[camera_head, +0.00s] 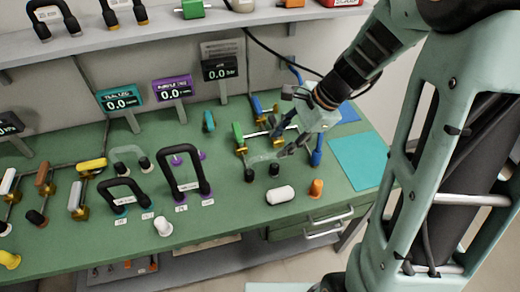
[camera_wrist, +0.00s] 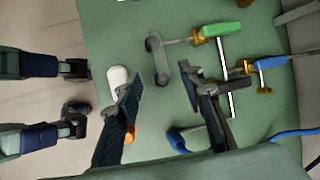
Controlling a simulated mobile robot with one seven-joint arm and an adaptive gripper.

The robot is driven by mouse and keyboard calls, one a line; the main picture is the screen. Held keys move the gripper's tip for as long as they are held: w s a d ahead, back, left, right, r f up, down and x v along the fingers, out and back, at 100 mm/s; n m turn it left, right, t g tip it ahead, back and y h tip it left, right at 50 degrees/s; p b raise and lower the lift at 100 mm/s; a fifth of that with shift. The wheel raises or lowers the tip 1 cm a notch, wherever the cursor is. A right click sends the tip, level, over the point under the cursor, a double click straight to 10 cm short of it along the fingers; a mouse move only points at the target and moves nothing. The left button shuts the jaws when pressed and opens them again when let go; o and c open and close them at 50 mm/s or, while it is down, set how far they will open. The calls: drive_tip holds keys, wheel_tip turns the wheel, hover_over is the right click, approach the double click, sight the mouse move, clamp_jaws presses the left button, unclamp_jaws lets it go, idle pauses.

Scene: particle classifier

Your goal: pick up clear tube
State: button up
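A clear arched tube with black ends (camera_head: 264,158) stands on the green table, right of centre in the head view. It also shows as a grey translucent piece in the wrist view (camera_wrist: 158,60). A second clear arched tube (camera_head: 130,151) stands further left. My gripper (camera_head: 286,152) is low over the table, beside the right-hand tube. In the wrist view my gripper (camera_wrist: 161,76) has its two fingers wide apart, with nothing held between them. The tube lies ahead of the gap between the fingertips. Whether a finger touches it is unclear.
A green-handled valve (camera_head: 239,137) and blue-handled valves (camera_head: 316,150) stand close around my gripper. A white cylinder (camera_head: 280,194) and an orange knob (camera_head: 316,187) are in front. Black arched tubes (camera_head: 187,168), pipes and displays fill the left. A cyan mat (camera_head: 360,160) lies bare at right.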

sight(266, 155)
drive_tip(key=x, duration=0.9)
drive_tip(key=shift+w+a+f+b, duration=0.1)
drive_tip(key=shift+a+f+b, duration=0.15)
drive_tip(key=shift+b, duration=0.1)
clamp_jaws()
